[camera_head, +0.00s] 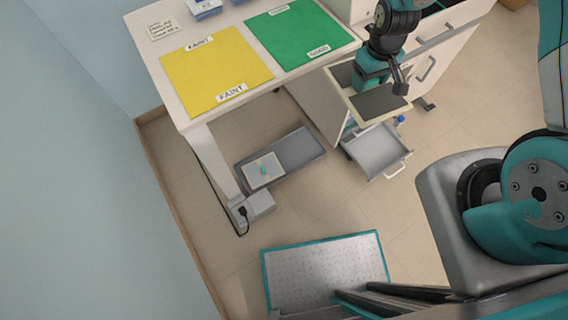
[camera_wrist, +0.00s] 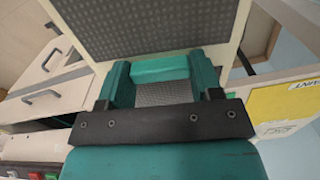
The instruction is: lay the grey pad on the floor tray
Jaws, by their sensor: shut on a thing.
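The grey pad (camera_head: 380,101) is a dark grey textured panel with a cream border. My gripper (camera_head: 372,72) is shut on it, on what looks like a teal grip bar at its middle. The wrist view shows the pad (camera_wrist: 150,25) filling the top, with the gripper's teal fingers (camera_wrist: 160,80) on either side of the bar. The pad is in the air in front of the cabinet, and my gripper hides part of it. The floor tray (camera_head: 297,147) is a long dark grey tray on the floor beside the table. A small pale pad with a teal grip (camera_head: 262,169) lies at its left end.
An open grey drawer (camera_head: 376,152) with a handle is low by the cabinet, below the pad. The table carries a yellow mat (camera_head: 215,72) and a green mat (camera_head: 298,34). A grey box with a cable (camera_head: 255,205) is near the tray's left end.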

